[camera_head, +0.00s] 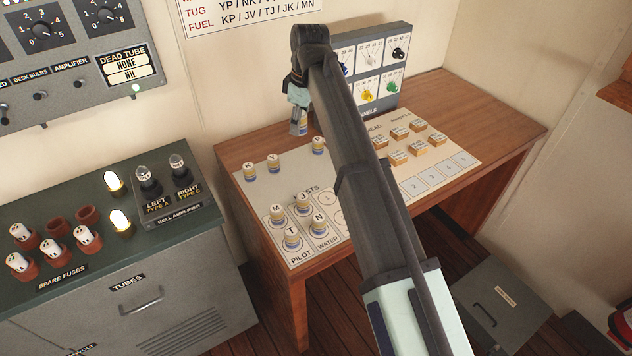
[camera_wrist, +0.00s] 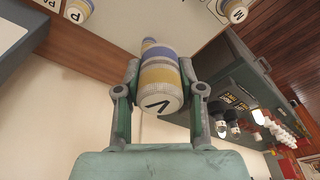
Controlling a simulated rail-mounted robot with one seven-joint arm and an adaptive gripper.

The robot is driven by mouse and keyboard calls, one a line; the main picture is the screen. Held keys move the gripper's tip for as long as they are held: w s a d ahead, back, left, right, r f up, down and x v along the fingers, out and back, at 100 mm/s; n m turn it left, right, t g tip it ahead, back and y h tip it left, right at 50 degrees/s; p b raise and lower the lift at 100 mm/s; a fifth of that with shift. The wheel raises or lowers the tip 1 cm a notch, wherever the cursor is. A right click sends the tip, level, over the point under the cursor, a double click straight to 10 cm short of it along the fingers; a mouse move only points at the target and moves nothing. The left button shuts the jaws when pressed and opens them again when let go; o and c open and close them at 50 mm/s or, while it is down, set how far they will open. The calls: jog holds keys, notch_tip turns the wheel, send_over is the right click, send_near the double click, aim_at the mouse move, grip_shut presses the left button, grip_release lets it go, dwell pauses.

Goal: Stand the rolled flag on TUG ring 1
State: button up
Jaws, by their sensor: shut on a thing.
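My gripper (camera_head: 299,106) is shut on a rolled flag (camera_wrist: 160,80), a short roll with blue, white and yellow bands. The letter on its cap looks like V in the wrist view. The head view shows the flag (camera_head: 299,127) hanging upright over the back left of the desk sheet (camera_head: 460,150). My arm hides the sheet's middle; I cannot see the TUG rings.
Small lettered wooden blocks (camera_head: 431,139) sit on the sheet's right part. A grey switch panel (camera_head: 378,75) stands behind them. A wall sign (camera_head: 250,12) lists TUG and FUEL letter pairs. A green cabinet (camera_head: 75,240) with tubes stands left; the desk's right side (camera_head: 505,125) is clear.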

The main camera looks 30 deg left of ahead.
send_over(325, 197)
jog(key=shift+n, duration=0.6)
jog(key=f+p, duration=0.5)
jog(key=f, duration=1.5)
jog(key=shift+d+f, duration=0.2)
jog(key=shift+f, duration=0.2)
jog(key=o, duration=1)
jog(key=shift+r, duration=0.1)
